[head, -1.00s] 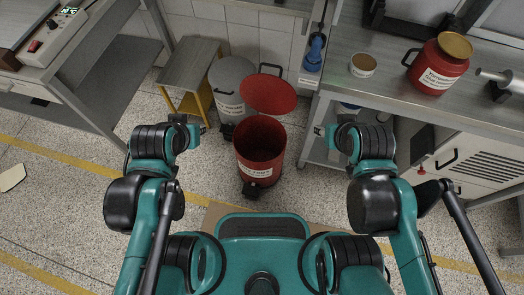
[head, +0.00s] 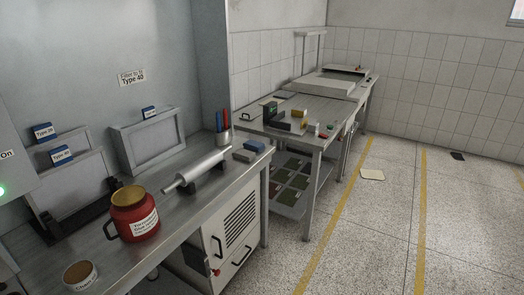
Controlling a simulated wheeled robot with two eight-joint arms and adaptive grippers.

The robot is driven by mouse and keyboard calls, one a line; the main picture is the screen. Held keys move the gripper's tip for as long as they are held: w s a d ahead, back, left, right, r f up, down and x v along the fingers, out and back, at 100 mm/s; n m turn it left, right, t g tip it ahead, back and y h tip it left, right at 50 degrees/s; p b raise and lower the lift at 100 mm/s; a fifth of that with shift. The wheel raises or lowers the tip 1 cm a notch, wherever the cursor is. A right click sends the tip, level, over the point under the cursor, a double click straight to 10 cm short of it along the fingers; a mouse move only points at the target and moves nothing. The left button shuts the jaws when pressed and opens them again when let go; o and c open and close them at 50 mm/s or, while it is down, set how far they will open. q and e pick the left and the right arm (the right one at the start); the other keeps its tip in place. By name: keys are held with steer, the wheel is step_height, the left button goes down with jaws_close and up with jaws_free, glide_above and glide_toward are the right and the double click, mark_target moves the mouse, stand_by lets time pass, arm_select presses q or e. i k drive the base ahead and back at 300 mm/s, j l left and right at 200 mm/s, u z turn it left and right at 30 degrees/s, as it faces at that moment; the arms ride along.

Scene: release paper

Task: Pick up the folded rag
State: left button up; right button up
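I cannot tell for sure which thing is the folded rag. A small blue block-like thing (head: 254,145) lies at the far right end of the near metal bench, next to a grey-green flat piece (head: 244,156). A flat cream piece (head: 372,174) lies on the floor beside a yellow line; it is too small to tell whether it is cloth or paper. Neither of my grippers is in view.
The near bench (head: 205,195) holds a red can (head: 134,213), a small round tub (head: 80,274), a metal roller (head: 198,168) and a pen cup (head: 223,136). A second table (head: 312,110) stands beyond. The floor at right (head: 400,235) is mostly clear.

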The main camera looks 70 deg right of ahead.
mark_target(253, 145)
steer(key=z, duration=2.25)
